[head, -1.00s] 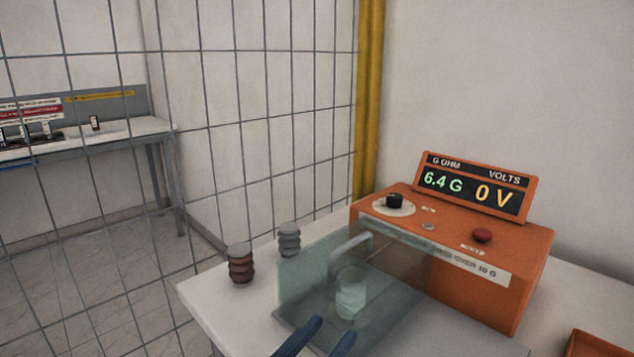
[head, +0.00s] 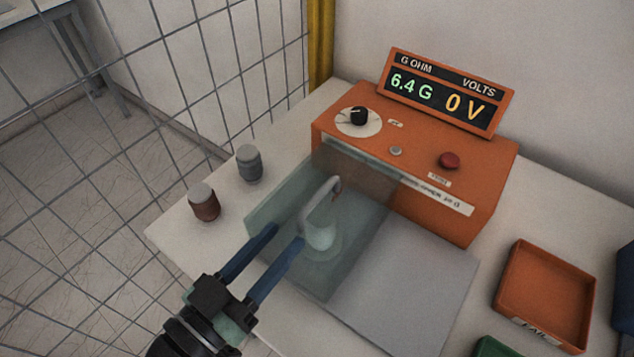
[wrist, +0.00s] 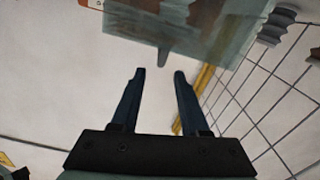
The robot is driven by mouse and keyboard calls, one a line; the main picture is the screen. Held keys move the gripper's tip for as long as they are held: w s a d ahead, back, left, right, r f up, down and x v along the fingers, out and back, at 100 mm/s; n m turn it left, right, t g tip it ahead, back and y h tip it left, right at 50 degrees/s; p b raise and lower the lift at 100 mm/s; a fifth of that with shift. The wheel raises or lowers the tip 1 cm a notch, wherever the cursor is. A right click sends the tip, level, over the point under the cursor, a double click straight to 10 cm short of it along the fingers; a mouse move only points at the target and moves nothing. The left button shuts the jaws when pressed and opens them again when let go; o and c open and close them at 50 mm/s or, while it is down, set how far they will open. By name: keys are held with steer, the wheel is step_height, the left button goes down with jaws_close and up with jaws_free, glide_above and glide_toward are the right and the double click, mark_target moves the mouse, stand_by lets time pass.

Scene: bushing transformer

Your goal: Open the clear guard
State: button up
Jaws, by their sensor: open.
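The clear guard (head: 268,212) is a greenish see-through box of panels in front of the orange tester (head: 420,160). A pale bushing (head: 320,237) and a bent grey rod (head: 318,200) show through it. My gripper (head: 288,233) is open and empty, its two blue fingers pointing at the guard's near side. In the head view the fingertips overlap the guard; I cannot tell whether they touch it. In the wrist view the guard (wrist: 185,28) lies beyond the fingertips (wrist: 159,73), with a grey tab-like piece (wrist: 163,54) between them and the panel.
A brown bushing (head: 204,203) and a grey bushing (head: 249,163) stand left of the guard. A bare grey plate (head: 410,305) lies to its right. An orange tray (head: 545,295) and part of a green one (head: 492,347) are farther right. A wire mesh fence (head: 190,90) bounds the left.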

mark_target(308, 210)
steer(key=p+x, duration=0.2)
steer(key=x, duration=0.8)
steer(key=shift+c, duration=0.2)
jaws_close()
stand_by(1.0)
